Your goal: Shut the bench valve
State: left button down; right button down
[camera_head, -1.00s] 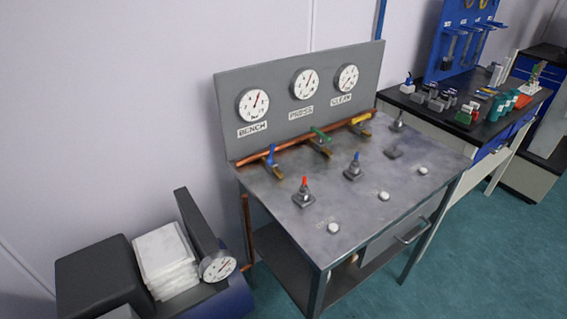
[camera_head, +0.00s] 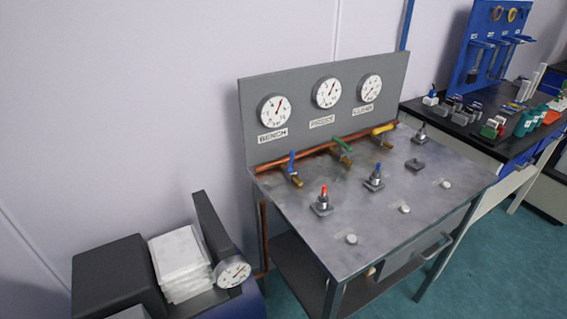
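The bench valve, a brass body with a blue lever (camera_head: 291,162), sits on the copper pipe (camera_head: 325,148) at the back left of the grey metal bench (camera_head: 385,202). It is below the gauge labelled BENCH (camera_head: 274,110). Its lever stands up across the pipe, not along it. The BENCH gauge needle points to the upper right. A green-lever valve (camera_head: 341,145) and a yellow-lever valve (camera_head: 382,131) sit farther right on the same pipe; the yellow lever lies nearly along the pipe. Neither of my grippers shows in the view.
Small red-topped (camera_head: 322,200) and blue-topped (camera_head: 374,178) fittings and white knobs (camera_head: 351,239) stand on the bench top. A dark machine with white stacked pads (camera_head: 181,262) and a gauge (camera_head: 233,271) is at lower left. A black-topped table (camera_head: 470,142) stands at right.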

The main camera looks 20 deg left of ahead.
aim_at(289, 169)
jog(key=u, duration=1.65)
jog(key=k+l, duration=0.35)
jog(key=l, duration=0.15)
jog(key=k+l, duration=0.3)
jog(key=l, duration=0.2)
